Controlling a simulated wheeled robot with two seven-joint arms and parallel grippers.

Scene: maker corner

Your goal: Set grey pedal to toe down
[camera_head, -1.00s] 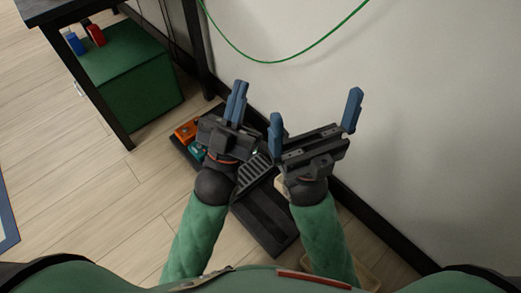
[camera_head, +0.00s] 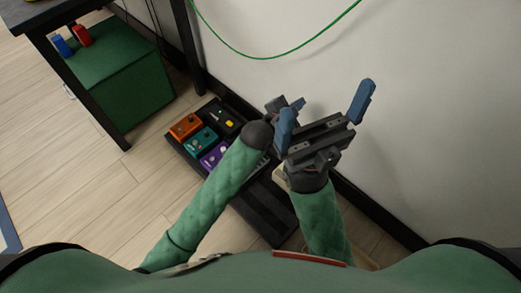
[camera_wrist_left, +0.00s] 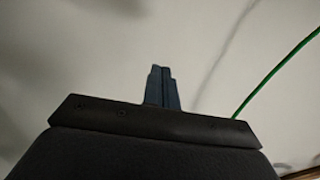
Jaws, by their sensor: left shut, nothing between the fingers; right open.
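The grey pedal (camera_head: 263,167) is on the black pedalboard (camera_head: 262,212) on the floor; my left arm and gripper hide most of it, and its tilt cannot be told. My left gripper (camera_head: 298,104) is shut and empty, above the far right side of the board near the wall and partly behind my right gripper's finger. Its closed fingers (camera_wrist_left: 161,88) point at the wall in the left wrist view. My right gripper (camera_head: 324,116) is open and empty, to the right of the board in the picture, in front of the wall.
Orange (camera_head: 186,126), teal (camera_head: 201,141) and purple (camera_head: 214,156) pedals and a black one (camera_head: 222,119) sit on the board's far left part. A green cabinet (camera_head: 125,75) stands under a desk. A green cable (camera_head: 270,57) hangs by the wall. The left floor is clear.

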